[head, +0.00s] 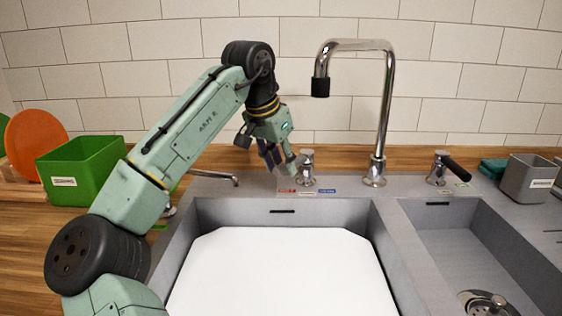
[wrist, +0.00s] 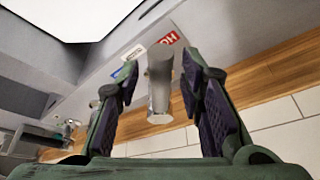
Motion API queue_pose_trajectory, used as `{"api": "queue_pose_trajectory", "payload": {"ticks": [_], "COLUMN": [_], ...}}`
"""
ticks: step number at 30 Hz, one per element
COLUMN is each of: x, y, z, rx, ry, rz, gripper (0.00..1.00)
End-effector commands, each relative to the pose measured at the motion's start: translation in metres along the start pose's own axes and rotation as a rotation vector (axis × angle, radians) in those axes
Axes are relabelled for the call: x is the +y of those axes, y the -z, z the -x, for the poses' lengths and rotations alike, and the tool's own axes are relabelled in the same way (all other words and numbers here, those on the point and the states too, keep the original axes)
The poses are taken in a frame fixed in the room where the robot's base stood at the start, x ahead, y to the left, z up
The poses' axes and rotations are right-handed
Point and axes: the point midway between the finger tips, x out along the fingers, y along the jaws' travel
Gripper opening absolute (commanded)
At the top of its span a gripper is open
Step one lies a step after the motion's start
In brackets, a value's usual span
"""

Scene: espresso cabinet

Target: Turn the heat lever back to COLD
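The heat lever (head: 307,166) is a chrome fitting on the grey sink deck, left of the tall tap. In the wrist view the lever (wrist: 160,78) stands between my fingers, with visible gaps on both sides. A red HOT label (head: 287,190) and a blue label (head: 327,191) lie in front of it. The wrist view also shows the HOT label (wrist: 168,38) close to the lever and the blue label (wrist: 117,73) farther off. My gripper (head: 279,166) is open just left of the lever in the head view. The lever's exact pointing direction is hard to tell.
The tall chrome tap (head: 376,110) rises right of the lever. A second valve with a black handle (head: 457,170) stands farther right beside a grey bin (head: 528,180). A green box (head: 80,168) is at left. A white board (head: 282,270) fills much of the sink.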

Motion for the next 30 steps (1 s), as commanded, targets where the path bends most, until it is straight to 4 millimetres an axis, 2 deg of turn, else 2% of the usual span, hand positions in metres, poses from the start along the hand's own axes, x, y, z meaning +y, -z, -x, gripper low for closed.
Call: {"api": "queue_pose_trajectory", "payload": {"ticks": [2, 14, 30], "x": [0.0000, 0.0000, 0.0000], "y": [0.0000, 0.0000, 0.0002], "z": [0.0001, 0.0003, 0.0004], "rx": [0.000, 0.000, 0.000], "ry": [0.000, 0.000, 0.000], "rz": [0.000, 0.000, 0.000], "gripper": [0.27, 0.01, 0.00]}}
